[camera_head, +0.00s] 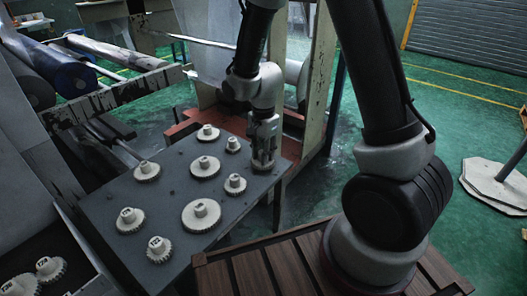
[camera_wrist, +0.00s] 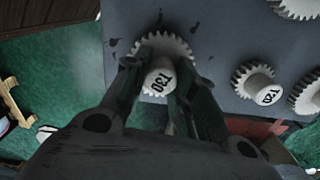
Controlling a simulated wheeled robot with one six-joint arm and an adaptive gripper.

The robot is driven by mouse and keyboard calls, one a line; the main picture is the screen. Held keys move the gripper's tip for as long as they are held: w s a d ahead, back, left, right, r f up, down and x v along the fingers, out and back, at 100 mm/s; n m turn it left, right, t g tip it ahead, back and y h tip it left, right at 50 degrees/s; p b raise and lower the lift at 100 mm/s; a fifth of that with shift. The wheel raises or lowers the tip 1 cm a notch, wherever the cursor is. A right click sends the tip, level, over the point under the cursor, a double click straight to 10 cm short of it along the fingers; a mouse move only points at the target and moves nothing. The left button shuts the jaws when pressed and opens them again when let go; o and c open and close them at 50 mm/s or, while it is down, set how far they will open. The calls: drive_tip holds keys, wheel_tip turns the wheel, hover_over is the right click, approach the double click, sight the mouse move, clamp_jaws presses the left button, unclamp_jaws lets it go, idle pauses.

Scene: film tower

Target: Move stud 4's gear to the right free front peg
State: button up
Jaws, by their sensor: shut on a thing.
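My gripper (camera_head: 263,158) is at the right edge of the dark plate in the head view, pointing down. In the wrist view my gripper (camera_wrist: 157,84) has its fingers shut on both sides of the hub of a pale toothed gear (camera_wrist: 160,50) marked T30. The fingers and the arm hide most of this gear in the head view. I cannot tell whether it rests on the plate or is slightly raised.
More gears (camera_head: 50,268) sit at the lower left. A pale upright frame (camera_head: 317,85) stands behind.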

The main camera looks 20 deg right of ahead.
drive_tip(key=shift+f, duration=0.3)
drive_tip(key=o, duration=1.1)
wheel_tip(320, 180, up, 12)
drive_tip(key=s+d+r+n+t, duration=0.1)
drive_tip(key=s+d+r+n, duration=0.3)
drive_tip(key=s+d+r, duration=0.1)
drive_tip(key=s+d+r+n+t, duration=0.2)
drive_tip(key=s+d+r+n, duration=0.2)
drive_tip(key=s, duration=0.4)
drive_tip(key=s+d+r+n+t, duration=0.1)
drive_tip(key=s+d+r+n, duration=0.3)
drive_tip(key=s+d+r, duration=0.1)
drive_tip(key=shift+s+d+r+n, duration=0.15)
drive_tip(key=shift+s+r, duration=0.3)
drive_tip(key=shift+s, duration=0.1)
drive_tip(key=shift+s+d+r+n, duration=0.15)
drive_tip(key=shift+s+r, duration=0.25)
drive_tip(key=shift+s, duration=0.15)
